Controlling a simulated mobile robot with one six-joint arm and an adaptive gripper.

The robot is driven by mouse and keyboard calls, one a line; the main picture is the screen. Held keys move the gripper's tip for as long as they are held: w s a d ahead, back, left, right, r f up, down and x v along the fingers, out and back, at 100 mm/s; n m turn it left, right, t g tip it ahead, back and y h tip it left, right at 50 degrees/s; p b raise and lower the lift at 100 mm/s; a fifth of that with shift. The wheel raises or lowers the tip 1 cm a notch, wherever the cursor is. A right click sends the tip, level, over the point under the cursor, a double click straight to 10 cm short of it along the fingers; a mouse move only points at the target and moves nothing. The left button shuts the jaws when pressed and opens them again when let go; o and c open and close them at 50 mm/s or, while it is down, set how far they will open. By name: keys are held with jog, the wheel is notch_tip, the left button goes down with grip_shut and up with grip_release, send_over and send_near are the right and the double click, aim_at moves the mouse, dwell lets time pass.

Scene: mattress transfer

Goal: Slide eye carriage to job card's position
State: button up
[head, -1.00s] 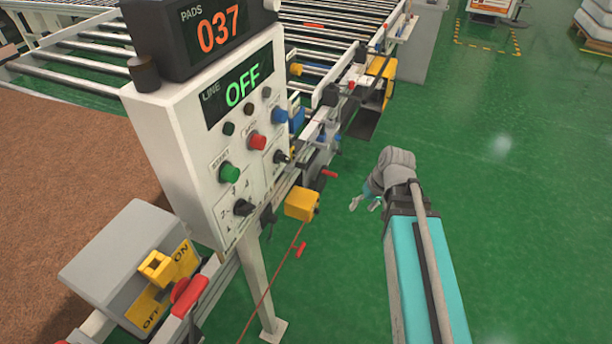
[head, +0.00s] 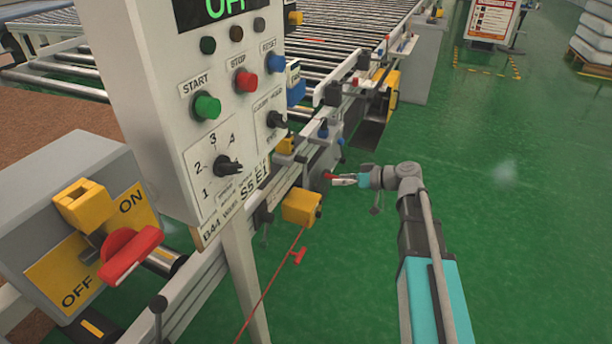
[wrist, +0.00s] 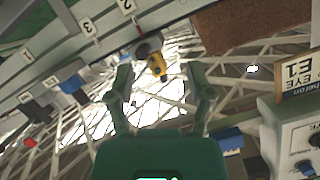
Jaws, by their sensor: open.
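My gripper (head: 346,180) is open beside the side rail in the head view, close to a red-tipped part (head: 328,175). In the wrist view its two fingers (wrist: 161,90) are spread apart. A dark round part with a yellow end (wrist: 157,62) shows just beyond and between the fingertips, apart from them. It is on or near the rail (wrist: 100,45), which carries plates numbered 1, 2 and 3. I cannot tell if this part is the eye carriage. I cannot pick out a job card with readable text.
The white control panel (head: 170,110) stands at left with buttons and selector knobs. A switch box with a red handle (head: 130,255) is at lower left. A yellow box (head: 301,207) with a red pull cord hangs below the rail. Green floor (head: 510,240) is clear at right.

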aim_at(306, 162)
jog(key=w+y+b, duration=0.1)
jog(key=w+d+n+t+y+b, duration=0.1)
jog(key=b, duration=0.1)
jog(key=w+t+y+b, duration=0.1)
jog(key=w, duration=0.1)
jog(key=shift+d+f+n+b, duration=0.15)
jog(key=shift+f+n+b, duration=0.15)
jog(key=shift+n, duration=0.1)
jog(key=x, duration=1.4)
jog(key=shift+d, duration=0.1)
jog(key=shift+c, duration=0.3)
grip_shut()
jog(key=shift+s, duration=0.1)
